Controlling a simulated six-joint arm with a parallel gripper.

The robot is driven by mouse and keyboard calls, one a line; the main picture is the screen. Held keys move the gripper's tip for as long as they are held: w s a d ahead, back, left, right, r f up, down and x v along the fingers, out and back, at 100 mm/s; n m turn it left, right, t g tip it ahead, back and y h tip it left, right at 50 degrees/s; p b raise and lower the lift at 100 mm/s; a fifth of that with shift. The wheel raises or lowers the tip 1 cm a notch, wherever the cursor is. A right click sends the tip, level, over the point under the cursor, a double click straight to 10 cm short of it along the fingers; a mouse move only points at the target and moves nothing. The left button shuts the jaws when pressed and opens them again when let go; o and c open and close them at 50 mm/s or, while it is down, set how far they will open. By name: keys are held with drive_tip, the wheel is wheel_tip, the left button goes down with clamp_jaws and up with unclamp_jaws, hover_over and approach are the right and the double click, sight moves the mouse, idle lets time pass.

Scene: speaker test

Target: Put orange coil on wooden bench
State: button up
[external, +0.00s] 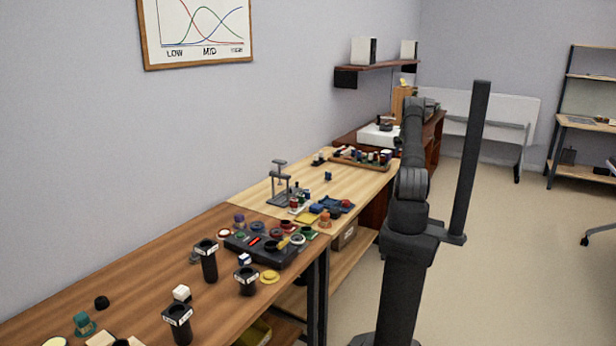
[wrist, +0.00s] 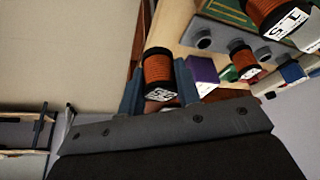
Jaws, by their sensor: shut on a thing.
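My gripper (wrist: 158,85) is shut on an orange coil (wrist: 158,70) with black ends and a white label. A blue-grey finger stands on each side of it. In the external view my arm reaches toward the far benches, and the gripper and held coil cannot be made out there. A pale wooden bench (external: 253,197) stands in the middle of the row, with a browner wooden bench (external: 150,269) in front of it. In the wrist view more orange-wound coils show, a large one (wrist: 270,10) and a smaller one (wrist: 243,57).
A wooden tray of small parts (external: 345,163) lies at the pale bench's far end. A grey stand (external: 279,184) and a dark tray (external: 270,254) with several coloured parts are nearer. Black cylinders (external: 208,266) stand on the brown bench. The pale bench has bare patches.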

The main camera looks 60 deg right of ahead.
drive_tip(key=shift+w+d+f, duration=0.1)
drive_tip(key=shift+w+f, duration=0.3)
drive_tip(key=shift+w, duration=0.15)
drive_tip(key=shift+w+d+f, duration=0.1)
drive_tip(key=shift+w+f, duration=0.25)
drive_tip(key=shift+w, duration=0.2)
drive_tip(key=shift+f, duration=1.85)
drive_tip(key=shift+f, duration=0.2)
drive_tip(key=o, duration=1.1)
drive_tip(key=shift+c, duration=0.2)
drive_tip(key=v, duration=1.2)
drive_tip(key=shift+r, duration=0.25)
drive_tip(key=shift+d+f, duration=0.1)
